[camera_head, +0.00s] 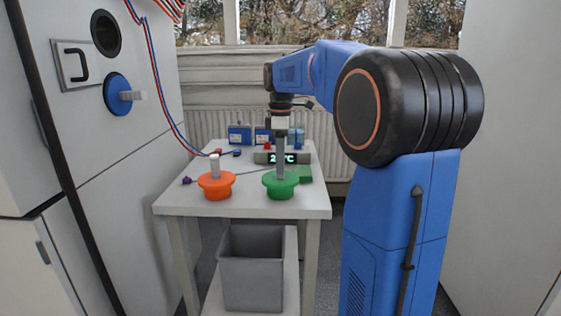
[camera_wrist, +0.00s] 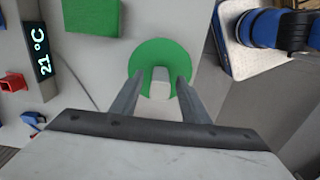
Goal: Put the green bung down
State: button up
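The green bung (camera_head: 281,187) stands upright on the right part of the white table, level with the orange bung. In the wrist view the green bung (camera_wrist: 150,52) shows as a round disc with a pale grip peg (camera_wrist: 160,76) at its middle. My gripper (camera_head: 281,165) points straight down over it. In the wrist view the two fingers of my gripper (camera_wrist: 160,82) stand on either side of the peg, with green showing between each finger and the peg. The gripper is open and holds nothing. The bung's underside is hidden.
An orange bung (camera_head: 216,187) stands to the left on the table (camera_head: 240,208). A temperature display (camera_head: 280,157), a green block (camera_head: 304,174) and blue boxes stand behind. A grey bin (camera_head: 251,270) sits below. The cabinet at left has a round open port (camera_head: 106,33) and a blue bung (camera_head: 118,94).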

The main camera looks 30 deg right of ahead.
notch_tip(320, 180, up, 12)
dwell(0.6)
jog(key=s+a+f+m+t, duration=0.1)
jog(key=s+a+f+m, duration=0.2)
jog(key=s+a+f, duration=0.35)
jog(key=s+a+f+m+t, duration=0.1)
jog(key=s+a+f+m, duration=0.25)
jog(key=s, duration=0.55)
jog(key=s+a+f+m+t, duration=0.1)
jog(key=s+a+f+m, duration=0.1)
jog(key=s+f, duration=0.5)
jog(key=s+a+f+m+t, duration=0.1)
jog(key=s+a+f+m, duration=0.1)
jog(key=s+f, duration=0.5)
notch_tip(320, 180, down, 4)
jog(key=shift+s+a+f+m+t, duration=0.15)
jog(key=shift+a+m+t, duration=0.25)
jog(key=shift+a, duration=0.4)
